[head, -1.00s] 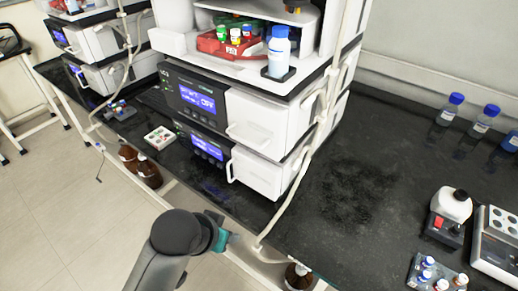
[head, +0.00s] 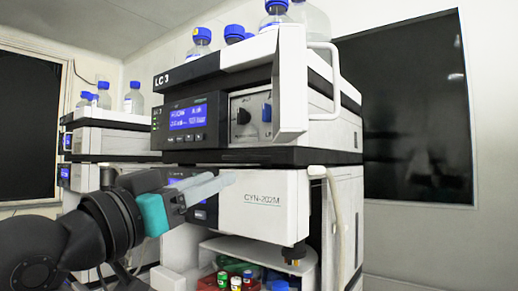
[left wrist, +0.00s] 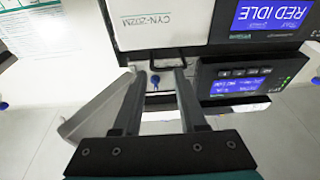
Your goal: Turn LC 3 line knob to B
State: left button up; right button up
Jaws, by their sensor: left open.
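The LC 3 unit (head: 165,82) is the upper part of the instrument stack in the head view. Beside its blue-lit screen (head: 188,117) is a recessed panel with a black knob (head: 243,116) and a blue knob (head: 267,113). I cannot read which letters the knobs point at. My left gripper (head: 222,182) is open and empty, in front of the CYN-202M module below that panel. My right gripper is out of view.
A white door (head: 292,85) stands open at the right of the knob panel; it seems to show in the left wrist view (left wrist: 95,108). Blue-capped bottles (head: 200,43) stand on top. A cream tube (head: 337,205) hangs at the right. Below is a compartment with vials (head: 236,283).

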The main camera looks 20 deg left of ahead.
pick_arm(q)
jog(key=s+r+m+t+h, duration=0.1)
jog(key=s+r+h, duration=0.1)
jog(key=s+r, duration=0.3)
jog(key=p, duration=1.2)
send_near(264, 110)
jog(key=p+x, duration=0.2)
jog(key=x, duration=0.6)
jog(key=shift+w+d+r, duration=0.1)
jog(key=shift+w, duration=0.1)
grip_shut()
